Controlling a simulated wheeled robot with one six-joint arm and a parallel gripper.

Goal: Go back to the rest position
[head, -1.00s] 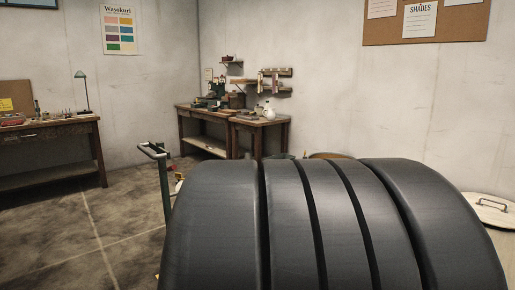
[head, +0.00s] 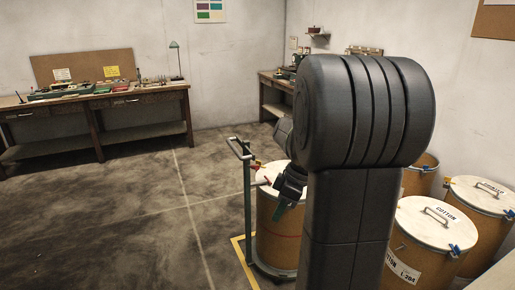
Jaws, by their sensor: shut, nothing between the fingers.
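My dark arm stands large across the middle right of the head view and hides much of what is behind it. My gripper (head: 281,207) shows small at the arm's left edge, with green at its tips pointing down. It is shut and empty. In the picture it overlaps a brown drum (head: 276,240); I cannot tell how far apart they are.
The drum stands on a green trolley with an upright handle (head: 247,200), beside yellow floor tape (head: 240,258). Several lidded drums, one marked cotton (head: 436,222), stand at the right. Workbenches (head: 95,115) line the back wall. The floor (head: 130,215) at left is clear.

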